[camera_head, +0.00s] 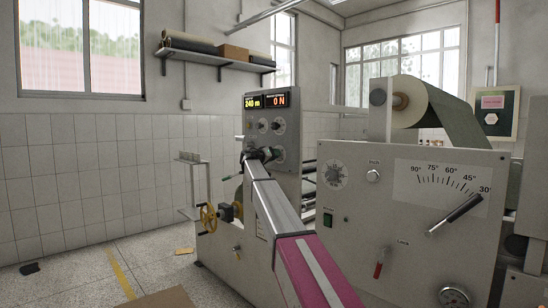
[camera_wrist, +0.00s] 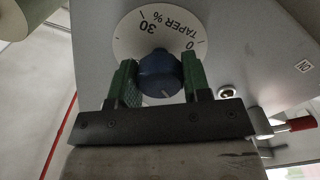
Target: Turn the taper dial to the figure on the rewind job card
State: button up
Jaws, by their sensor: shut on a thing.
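The taper dial's blue knob (camera_wrist: 158,75) sits in front of a white scale disc (camera_wrist: 133,38) marked "TAPER %", with 0 and 30 readable. A small pale mark shows on the knob's face near its lower edge; I cannot tell which figure the dial is set to. My gripper (camera_wrist: 158,82) has its green fingers closed on both sides of the knob. In the head view my gripper (camera_head: 262,154) is at the panel of the grey display cabinet (camera_head: 289,130), hiding the knob. A green board (camera_head: 508,122) with pink and white papers hangs at right; its writing is unreadable.
The cabinet's display (camera_head: 266,102) reads 240 m and 0 N. A yellow handwheel (camera_head: 208,217) stands low at left. A large grey machine panel (camera_head: 350,215) with an angle scale and black lever (camera_head: 455,214) fills the right. Floor at left is mostly clear.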

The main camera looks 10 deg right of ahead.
jog(key=n, duration=0.4)
jog(key=shift+n, duration=1.8)
jog(key=o, duration=0.9)
jog(key=shift+o, duration=0.2)
jog(key=v, duration=1)
jog(key=shift+s+a, duration=0.25)
jog(key=shift+a, duration=0.05)
jog(key=shift+f, duration=0.1)
